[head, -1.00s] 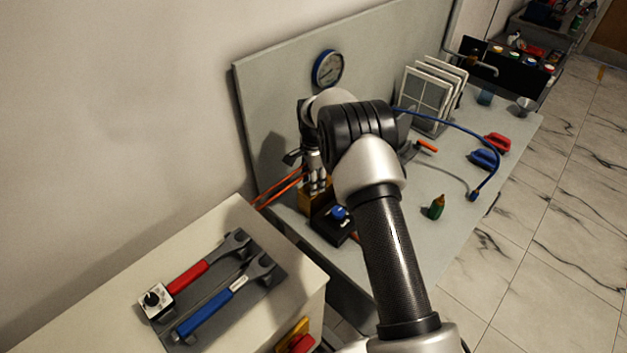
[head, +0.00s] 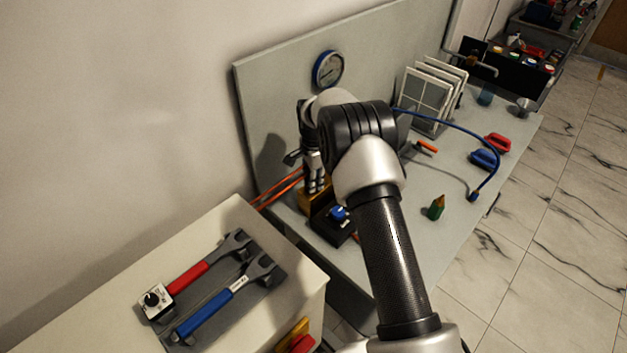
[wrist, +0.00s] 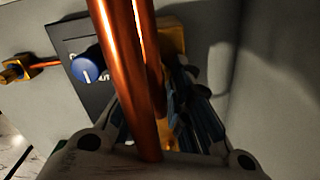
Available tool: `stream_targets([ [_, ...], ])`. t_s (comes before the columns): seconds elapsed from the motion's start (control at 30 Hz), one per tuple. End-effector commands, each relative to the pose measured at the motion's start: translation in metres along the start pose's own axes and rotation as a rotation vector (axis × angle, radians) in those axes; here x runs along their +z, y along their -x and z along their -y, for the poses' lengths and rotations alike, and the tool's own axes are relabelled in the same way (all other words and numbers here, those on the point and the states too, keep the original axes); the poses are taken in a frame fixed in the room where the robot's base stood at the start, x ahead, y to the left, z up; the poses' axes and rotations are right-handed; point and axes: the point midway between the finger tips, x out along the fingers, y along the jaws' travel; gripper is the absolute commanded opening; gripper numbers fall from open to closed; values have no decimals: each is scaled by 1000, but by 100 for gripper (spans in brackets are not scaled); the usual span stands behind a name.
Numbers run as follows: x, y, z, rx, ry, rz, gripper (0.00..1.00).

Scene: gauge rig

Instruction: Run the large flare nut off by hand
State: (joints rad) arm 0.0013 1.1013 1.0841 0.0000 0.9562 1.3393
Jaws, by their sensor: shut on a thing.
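My gripper (head: 316,186) points down at a brass-coloured block (head: 308,203) on the bench, beside a black box. In the wrist view its fingers (wrist: 174,88) are closed together behind two copper pipes (wrist: 128,70). A sliver of brass shows between the fingers; I take it to be the large flare nut, mostly hidden by the pipes and fingers. The brass block (wrist: 173,38) also shows beyond the fingers. The copper pipes (head: 279,191) run off to the left in the head view.
The black box carries a blue knob (head: 338,213). A gauge (head: 328,69) hangs on the back panel. Red (head: 188,278) and blue (head: 212,314) wrenches lie on the nearer cabinet.

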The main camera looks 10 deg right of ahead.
Motion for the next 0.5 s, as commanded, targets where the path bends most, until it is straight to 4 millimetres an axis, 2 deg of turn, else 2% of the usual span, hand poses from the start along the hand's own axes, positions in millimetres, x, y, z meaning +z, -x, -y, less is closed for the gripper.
stream_targets([
  [0.27,0,0,0,0,139,0,0],
  [0.5,0,0,0,0,352,0,0],
])
